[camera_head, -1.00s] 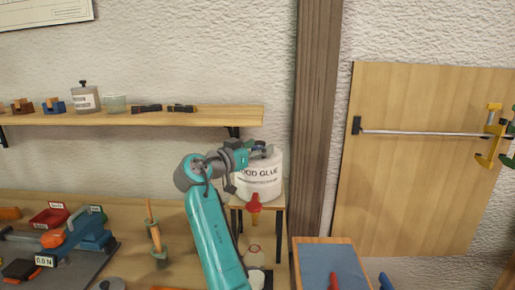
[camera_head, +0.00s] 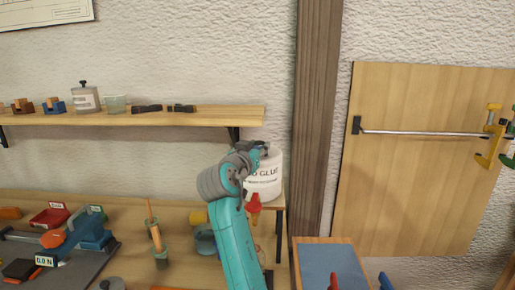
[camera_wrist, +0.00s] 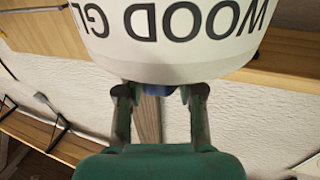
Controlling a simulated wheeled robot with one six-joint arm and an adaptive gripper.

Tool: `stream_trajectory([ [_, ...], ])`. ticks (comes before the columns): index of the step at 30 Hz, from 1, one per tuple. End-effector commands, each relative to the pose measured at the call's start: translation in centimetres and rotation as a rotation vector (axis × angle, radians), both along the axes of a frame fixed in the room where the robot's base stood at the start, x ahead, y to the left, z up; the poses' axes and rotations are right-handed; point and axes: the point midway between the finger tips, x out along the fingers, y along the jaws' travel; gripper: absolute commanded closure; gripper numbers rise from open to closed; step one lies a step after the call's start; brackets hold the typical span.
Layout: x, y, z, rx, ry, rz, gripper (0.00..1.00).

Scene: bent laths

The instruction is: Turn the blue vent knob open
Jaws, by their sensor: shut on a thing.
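The white wood glue tub (camera_head: 266,178) stands on a small wooden stand, with a red tap (camera_head: 254,203) low on its front. It fills the top of the wrist view (camera_wrist: 172,38), its lettering upside down. The blue vent knob (camera_wrist: 155,90) shows as a small patch between my fingertips at the tub's edge. My gripper (camera_wrist: 160,94) is shut on it, one finger on each side. In the head view my gripper (camera_head: 260,147) is at the top of the tub, and the knob is hidden there. The knob's turn angle cannot be told.
A wooden shelf (camera_head: 190,116) with a grey canister (camera_head: 86,99) and small items runs left of the tub. A wooden post (camera_head: 315,130) stands close on the right. A blue-topped box (camera_head: 328,266) is at the lower right. The bench at left holds several tools.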

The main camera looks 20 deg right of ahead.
Motion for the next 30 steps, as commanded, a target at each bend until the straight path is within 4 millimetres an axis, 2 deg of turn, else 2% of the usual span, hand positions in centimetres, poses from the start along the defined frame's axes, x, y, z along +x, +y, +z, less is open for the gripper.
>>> stream_trajectory([
  [14, -0.01, 0.04, -0.04, -0.001, 0.000, 0.054, 0.97],
  [15, -0.01, 0.04, -0.04, -0.001, 0.000, 0.054, 0.58],
  [18, -0.02, 0.05, -0.03, -0.001, 0.000, 0.054, 0.37],
  [30, -0.54, 0.48, -0.02, -0.001, -0.002, 0.055, 0.37],
])
